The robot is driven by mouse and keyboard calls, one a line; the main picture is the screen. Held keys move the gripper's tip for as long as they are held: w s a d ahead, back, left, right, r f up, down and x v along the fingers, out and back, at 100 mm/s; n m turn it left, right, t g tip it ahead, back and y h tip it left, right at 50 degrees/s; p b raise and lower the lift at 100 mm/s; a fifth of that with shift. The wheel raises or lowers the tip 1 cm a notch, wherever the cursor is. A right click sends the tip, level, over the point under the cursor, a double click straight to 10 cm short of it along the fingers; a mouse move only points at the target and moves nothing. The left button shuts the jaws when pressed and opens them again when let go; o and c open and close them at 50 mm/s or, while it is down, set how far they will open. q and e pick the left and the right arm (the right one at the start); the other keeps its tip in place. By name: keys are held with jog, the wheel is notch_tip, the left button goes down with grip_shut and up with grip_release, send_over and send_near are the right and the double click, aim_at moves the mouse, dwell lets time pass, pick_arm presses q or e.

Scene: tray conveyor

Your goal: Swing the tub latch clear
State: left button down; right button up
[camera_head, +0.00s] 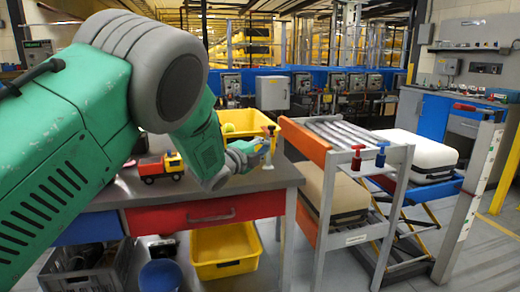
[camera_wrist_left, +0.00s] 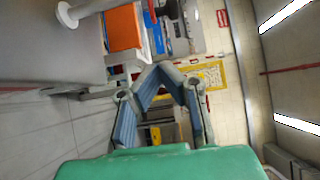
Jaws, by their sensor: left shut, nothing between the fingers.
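My left gripper (camera_head: 262,152) is over the right end of the grey table and looks shut and empty. In the left wrist view its two fingers (camera_wrist_left: 166,72) come together at the tips with nothing between them. A yellow tub (camera_head: 240,116) with a green ball (camera_head: 228,127) in it stands on the table just behind the gripper. A small pale fitting with a red end (camera_head: 270,129) stands near the tub's right side, close to the gripper; I cannot tell whether it is the tub latch or whether they touch. My right gripper is not in view.
A red-and-yellow toy truck (camera_head: 162,167) sits on the table. To the right is a roller conveyor with an orange side panel (camera_head: 305,143), a red handle (camera_head: 357,158) and a blue handle (camera_head: 380,155). Another yellow tub (camera_head: 225,250) is under the table.

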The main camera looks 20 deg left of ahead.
pick_arm(q)
jog(key=shift+v, duration=1.15)
jog(key=shift+f, duration=0.15)
